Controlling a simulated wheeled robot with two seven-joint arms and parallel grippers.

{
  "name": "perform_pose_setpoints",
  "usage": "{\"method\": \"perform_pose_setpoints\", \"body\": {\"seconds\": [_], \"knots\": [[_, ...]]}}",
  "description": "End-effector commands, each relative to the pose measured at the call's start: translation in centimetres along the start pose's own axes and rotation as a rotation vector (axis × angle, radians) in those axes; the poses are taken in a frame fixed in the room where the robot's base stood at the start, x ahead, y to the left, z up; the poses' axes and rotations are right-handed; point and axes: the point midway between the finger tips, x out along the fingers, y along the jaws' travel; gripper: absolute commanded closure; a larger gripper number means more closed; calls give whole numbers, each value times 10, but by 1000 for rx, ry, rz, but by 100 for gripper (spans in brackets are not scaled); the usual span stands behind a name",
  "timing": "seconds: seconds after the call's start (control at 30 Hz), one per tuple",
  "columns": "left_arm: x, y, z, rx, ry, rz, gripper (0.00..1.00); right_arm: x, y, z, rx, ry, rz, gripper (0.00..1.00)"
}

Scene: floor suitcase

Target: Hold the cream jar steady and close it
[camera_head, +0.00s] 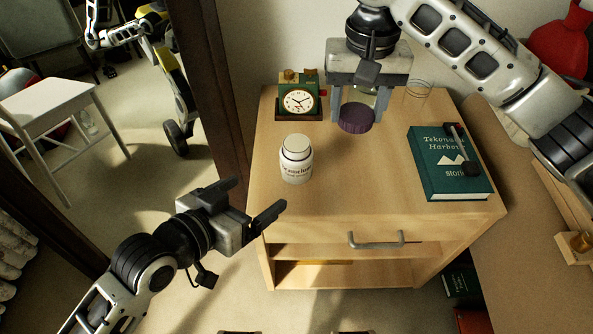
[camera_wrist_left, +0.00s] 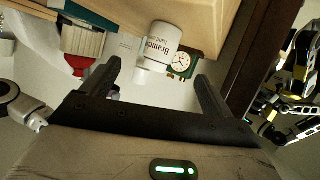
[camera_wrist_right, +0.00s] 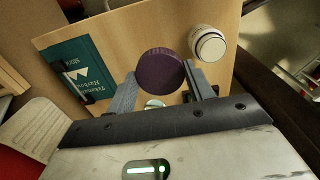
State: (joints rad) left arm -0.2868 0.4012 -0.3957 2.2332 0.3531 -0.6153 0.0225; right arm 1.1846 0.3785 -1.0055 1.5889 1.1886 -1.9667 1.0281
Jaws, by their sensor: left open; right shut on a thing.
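The white cream jar (camera_head: 296,164) stands upright on the wooden cabinet top, left of centre, with its pale top uncovered. It also shows in the left wrist view (camera_wrist_left: 158,50) and the right wrist view (camera_wrist_right: 209,45). My right gripper (camera_head: 357,119) is shut on a dark purple lid (camera_head: 358,118), held to the right of the jar and apart from it. The lid fills the space between the fingertips in the right wrist view (camera_wrist_right: 160,72). My left gripper (camera_head: 262,198) is open and empty, in front and left of the jar, by the cabinet's left front edge.
A green clock (camera_head: 299,101) stands behind the jar. A green book (camera_head: 447,163) with a dark object on it lies at the right of the cabinet top (camera_head: 365,190). The front middle is clear. A wire item (camera_head: 418,91) is behind; a dark frame (camera_head: 208,80) stands left.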

Motion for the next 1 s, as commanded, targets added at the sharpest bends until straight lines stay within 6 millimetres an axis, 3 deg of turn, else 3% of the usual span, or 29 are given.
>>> {"method": "perform_pose_setpoints", "body": {"seconds": [0.03, 0.1, 0.2, 0.33, 0.77, 1.0], "knots": [[13, -5, -1, 52, 11, 36, 13, 11, -22, -8, -4, 3, 0, 69], [22, -8, -8, 97, 10, 78, 13, 13, -46, -15, -4, 4, 0, 69], [29, -14, -16, 149, 0, 115, 13, 15, -72, -21, -2, 2, 1, 69], [33, -19, -22, 186, -12, 137, 13, 15, -91, -26, 1, 1, 0, 69], [34, -20, -26, 195, -17, 144, 13, 13, -96, -26, 4, -1, -1, 69], [57, -16, -26, 192, -14, 144, 13, 13, -96, -26, 3, -1, -1, 69]]}}
